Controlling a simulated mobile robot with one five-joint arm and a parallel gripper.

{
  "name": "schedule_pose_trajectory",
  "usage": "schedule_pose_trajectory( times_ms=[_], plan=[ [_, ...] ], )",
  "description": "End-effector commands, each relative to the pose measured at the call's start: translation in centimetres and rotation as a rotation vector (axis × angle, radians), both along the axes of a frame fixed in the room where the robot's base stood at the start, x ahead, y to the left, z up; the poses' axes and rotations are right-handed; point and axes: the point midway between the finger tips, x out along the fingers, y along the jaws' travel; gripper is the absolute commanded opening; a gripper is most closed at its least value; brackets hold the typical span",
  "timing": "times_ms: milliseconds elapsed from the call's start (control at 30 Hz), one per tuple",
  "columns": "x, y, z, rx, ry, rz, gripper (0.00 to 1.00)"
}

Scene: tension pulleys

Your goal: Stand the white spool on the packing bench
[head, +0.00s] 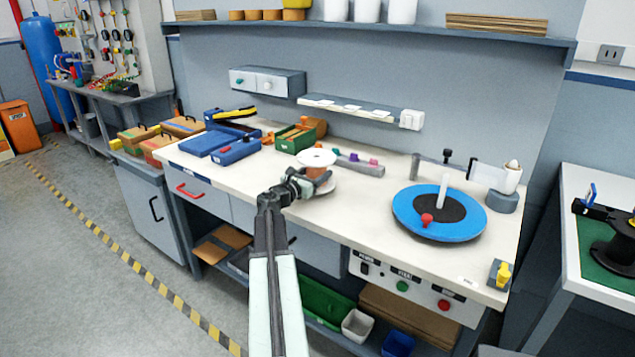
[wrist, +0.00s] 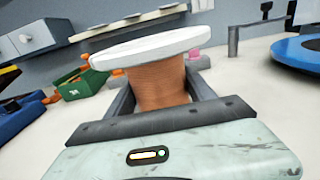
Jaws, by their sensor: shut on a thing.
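The white spool (head: 317,158), wound with copper-coloured wire, is upright over the left-middle part of the packing bench (head: 365,216). In the wrist view its white top flange (wrist: 150,46) tilts slightly in the picture, with the copper winding (wrist: 163,84) below. My gripper (head: 312,181) is shut on the spool, its fingers on either side of the winding. The gripper body hides the spool's lower end in the wrist view. A pale round shape shows below the winding in the head view; I cannot tell whether the spool touches the bench.
A blue turntable (head: 408,212) with a white post stands on the bench's right. The bench's middle front is clear. A shelf (head: 400,31) hangs above.

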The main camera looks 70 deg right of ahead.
Motion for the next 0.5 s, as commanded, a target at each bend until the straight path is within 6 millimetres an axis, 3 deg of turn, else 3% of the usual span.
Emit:
schedule_pose_trajectory(
  times_ms=[33,133,500],
  plan=[
    [0.0,0.0,-1.5,-0.001,0.001,0.000,0.00],
    [0.0,0.0,-2.9,-0.001,0.001,-0.001,0.00],
    [-0.1,0.0,-3.0,-0.001,0.001,-0.002,0.00]
  ],
)
